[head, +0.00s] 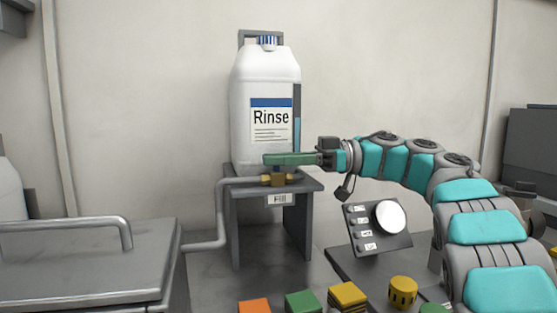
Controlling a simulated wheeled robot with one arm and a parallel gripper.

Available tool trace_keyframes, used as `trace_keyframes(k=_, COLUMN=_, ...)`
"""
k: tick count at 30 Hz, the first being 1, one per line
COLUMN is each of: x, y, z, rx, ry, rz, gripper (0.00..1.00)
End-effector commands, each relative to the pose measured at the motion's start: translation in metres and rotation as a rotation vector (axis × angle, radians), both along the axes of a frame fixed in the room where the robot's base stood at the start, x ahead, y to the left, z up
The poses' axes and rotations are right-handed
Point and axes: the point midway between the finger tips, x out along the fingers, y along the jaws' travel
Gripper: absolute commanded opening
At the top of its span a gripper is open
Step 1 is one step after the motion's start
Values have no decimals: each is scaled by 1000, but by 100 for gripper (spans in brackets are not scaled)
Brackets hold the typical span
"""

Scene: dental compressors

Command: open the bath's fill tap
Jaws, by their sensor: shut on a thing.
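The fill tap (278,179) is a brass valve on the stand's top, at the foot of the white Rinse jug (265,85). Its green lever (288,159) lies level above the brass body and points right. A "Fill" label (280,199) is on the stand's front edge below it. My gripper (323,155) reaches in from the right and is shut on the lever's right end. The fingertips are small and dark here, so their exact hold is hard to see.
A grey pipe (216,213) runs from the tap left and down to the lidded metal bath (85,265), which has a bar handle (65,225). A panel with a white dial (390,217) stands below my arm. Coloured blocks (347,297) line the front edge.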

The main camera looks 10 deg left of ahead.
Motion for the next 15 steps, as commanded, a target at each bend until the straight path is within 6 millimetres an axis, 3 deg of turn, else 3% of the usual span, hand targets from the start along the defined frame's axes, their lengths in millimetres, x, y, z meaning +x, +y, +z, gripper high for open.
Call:
trace_keyframes(k=3, x=0, y=0, z=1, rx=3, ry=-1, rz=0, gripper=0)
trace_keyframes(k=4, x=0, y=0, z=2, rx=3, ry=-1, rz=-1, gripper=19)
trace_keyframes(k=7, x=0, y=0, z=1, rx=3, ry=-1, rz=-1, gripper=30)
trace_keyframes(k=15, x=0, y=-1, z=1, rx=2, ry=-2, rz=-1, gripper=30)
